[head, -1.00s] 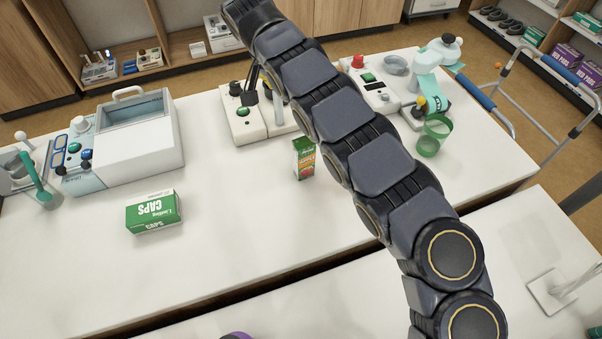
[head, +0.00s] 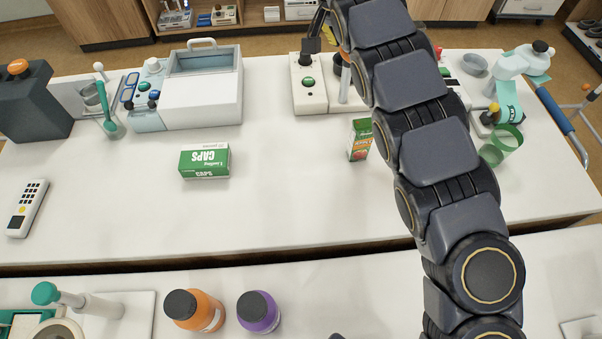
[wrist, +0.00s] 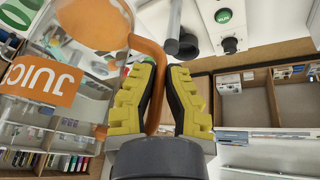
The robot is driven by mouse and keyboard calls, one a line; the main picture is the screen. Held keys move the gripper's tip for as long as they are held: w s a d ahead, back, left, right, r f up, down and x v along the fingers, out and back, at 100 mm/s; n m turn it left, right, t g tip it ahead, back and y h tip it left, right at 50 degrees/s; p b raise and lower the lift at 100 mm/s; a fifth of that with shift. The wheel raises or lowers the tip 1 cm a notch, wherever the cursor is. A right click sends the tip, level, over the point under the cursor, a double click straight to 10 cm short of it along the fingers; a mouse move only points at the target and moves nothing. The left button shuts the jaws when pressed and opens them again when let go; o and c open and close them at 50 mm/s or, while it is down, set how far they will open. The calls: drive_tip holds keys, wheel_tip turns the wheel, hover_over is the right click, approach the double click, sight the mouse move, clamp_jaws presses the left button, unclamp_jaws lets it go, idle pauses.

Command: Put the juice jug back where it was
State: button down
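The juice jug (wrist: 70,50) is large and close on the left of the wrist view. It is clear, with an orange label reading "JUIC" and an orange handle (wrist: 157,95). My gripper (wrist: 163,66) has yellow ridged fingers on both sides of the handle and appears shut on it. In the head view only a small yellow part of my gripper (head: 328,35) shows at the top, beside my arm. The jug's body is not clearly visible there, and whether it touches anything beneath cannot be told.
The white table (head: 285,205) has a green caps box (head: 205,162), a small juice carton (head: 360,140) and a green cup (head: 503,146). A control unit (head: 309,85) stands near my gripper. Orange (head: 195,310) and purple (head: 259,312) bottles stand on the nearer table. The table's middle is clear.

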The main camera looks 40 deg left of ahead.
drive_tip(key=s+a+n+y, duration=0.25)
drive_tip(key=s+n, duration=0.45)
drive_tip(key=s, duration=1.5)
wheel_tip(320, 180, down, 18)
drive_tip(key=shift+f, duration=0.2)
drive_tip(key=shift+f, duration=0.15)
drive_tip(key=c, duration=1.2)
unclamp_jaws()
drive_tip(key=shift+o, duration=0.2)
